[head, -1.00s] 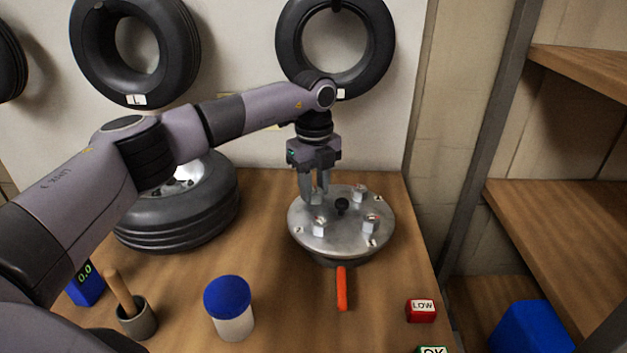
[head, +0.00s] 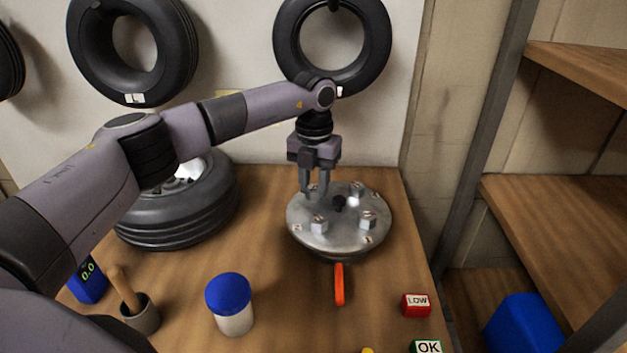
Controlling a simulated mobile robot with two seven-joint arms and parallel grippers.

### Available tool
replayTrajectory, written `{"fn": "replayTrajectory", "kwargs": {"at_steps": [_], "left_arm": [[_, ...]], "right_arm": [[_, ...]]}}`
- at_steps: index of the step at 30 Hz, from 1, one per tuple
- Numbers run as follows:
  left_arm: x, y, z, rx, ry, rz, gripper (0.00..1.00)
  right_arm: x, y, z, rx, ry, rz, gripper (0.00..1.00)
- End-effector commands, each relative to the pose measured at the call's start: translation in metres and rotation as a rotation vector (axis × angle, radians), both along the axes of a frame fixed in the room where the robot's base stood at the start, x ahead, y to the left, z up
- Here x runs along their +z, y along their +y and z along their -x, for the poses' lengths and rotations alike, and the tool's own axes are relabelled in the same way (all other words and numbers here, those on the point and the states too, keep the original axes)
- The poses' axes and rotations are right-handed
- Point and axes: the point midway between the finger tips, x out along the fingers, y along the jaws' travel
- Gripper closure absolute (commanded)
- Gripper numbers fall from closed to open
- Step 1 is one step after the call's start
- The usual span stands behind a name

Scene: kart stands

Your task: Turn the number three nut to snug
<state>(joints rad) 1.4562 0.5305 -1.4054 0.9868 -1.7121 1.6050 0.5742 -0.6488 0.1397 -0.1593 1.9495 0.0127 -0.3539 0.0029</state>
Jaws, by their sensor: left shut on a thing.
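A round metal hub plate (head: 338,240) stands on the wooden bench, with several nuts on studs around a dark centre knob (head: 339,203). Nuts show at the front left (head: 319,224), front right (head: 368,219) and back right (head: 355,190). My left gripper (head: 314,194) points straight down at the plate's back left. It is shut on a nut there, which its fingers mostly hide. Which nut is number three cannot be read at this size. My right gripper is not in view.
An orange-handled tool (head: 339,285) lies in front of the plate. A blue-lidded jar (head: 230,304), a pot with a wooden handle (head: 140,315), a blue 0.0 display (head: 89,282), a red LOW block (head: 416,305) and an OK block (head: 427,346) stand nearer. A tyre (head: 180,210) lies left.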

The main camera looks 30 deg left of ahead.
Motion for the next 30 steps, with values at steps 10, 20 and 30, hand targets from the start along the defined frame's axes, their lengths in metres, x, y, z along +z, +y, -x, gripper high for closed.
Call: {"fn": "replayTrajectory", "kwargs": {"at_steps": [10,20,30], "left_arm": [[0.0005,-0.0023,0.0001,-0.313,0.000,0.002,0.99],[0.0004,-0.0032,0.0004,-0.514,0.000,0.001,0.99],[0.0004,-0.0033,0.0005,-0.592,-0.001,0.001,0.99]], "right_arm": [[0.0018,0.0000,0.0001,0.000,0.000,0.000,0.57],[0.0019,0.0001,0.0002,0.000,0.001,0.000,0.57],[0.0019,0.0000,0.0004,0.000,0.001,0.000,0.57]]}}
